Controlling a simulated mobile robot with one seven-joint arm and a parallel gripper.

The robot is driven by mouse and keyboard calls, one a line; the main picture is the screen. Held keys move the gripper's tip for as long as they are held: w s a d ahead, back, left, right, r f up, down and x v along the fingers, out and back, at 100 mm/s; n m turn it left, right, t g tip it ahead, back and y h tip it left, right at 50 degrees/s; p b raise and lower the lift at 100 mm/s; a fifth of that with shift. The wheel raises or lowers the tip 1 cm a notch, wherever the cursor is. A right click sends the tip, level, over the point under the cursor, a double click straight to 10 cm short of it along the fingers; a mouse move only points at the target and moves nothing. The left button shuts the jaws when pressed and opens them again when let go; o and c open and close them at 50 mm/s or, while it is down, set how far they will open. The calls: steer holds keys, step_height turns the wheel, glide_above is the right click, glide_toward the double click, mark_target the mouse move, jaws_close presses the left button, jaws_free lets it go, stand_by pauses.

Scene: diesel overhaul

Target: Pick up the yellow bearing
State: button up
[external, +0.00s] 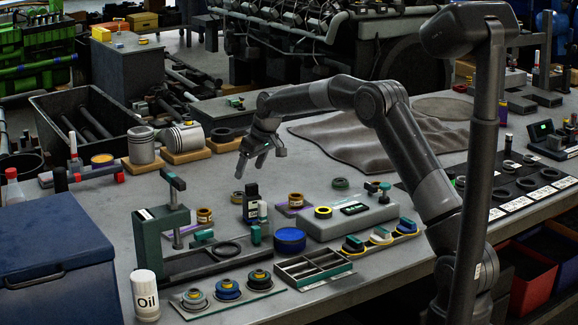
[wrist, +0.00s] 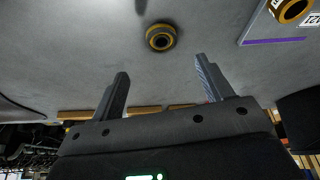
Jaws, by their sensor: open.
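In the wrist view a yellow bearing (wrist: 160,37) with a dark centre lies on the grey bench top, beyond and between my fingertips. A second yellow-brown ring (wrist: 292,10) sits at the upper right, on a card with a purple edge. In the external view, yellow-brown rings stand left of centre (external: 204,214) and near the middle (external: 296,199); I cannot tell which matches which. My gripper (external: 251,168) is above the bench, pointing down, open and empty. It also shows in the wrist view (wrist: 161,76), apart from the bearing.
A dark bottle (external: 251,204) and a green clamp stand (external: 148,240) rise from the bench. A grey block (external: 345,222) carries a yellow-rimmed ring (external: 323,212). A blue round tin (external: 290,240) stands in front. Pistons (external: 182,137) on wooden boards lie behind.

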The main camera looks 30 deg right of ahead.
mark_target(239, 194)
steer(key=x, duration=0.9)
steer(key=shift+a+f, duration=0.1)
steer(key=shift+a, duration=0.05)
steer(key=shift+c, duration=0.4)
steer(key=c, duration=1.1)
